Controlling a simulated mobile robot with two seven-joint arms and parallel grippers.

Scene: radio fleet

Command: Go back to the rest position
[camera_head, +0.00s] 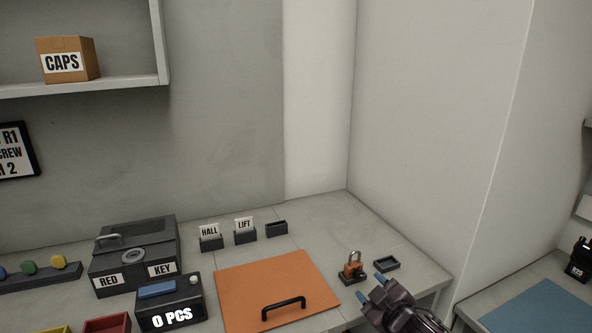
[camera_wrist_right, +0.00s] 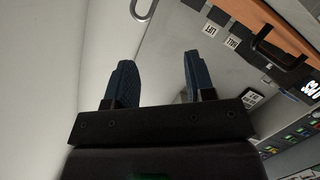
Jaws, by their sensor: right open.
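My right gripper (camera_head: 371,287) is at the lower right of the head view, over the front right part of the table. Its blue-tipped fingers are apart and hold nothing. In the right wrist view the two fingers (camera_wrist_right: 157,78) also stand apart with only background between them. My left gripper is not in view.
A RED/KEY box (camera_head: 134,262) and a counter (camera_head: 170,303) stand further left. Walls close the back and right.

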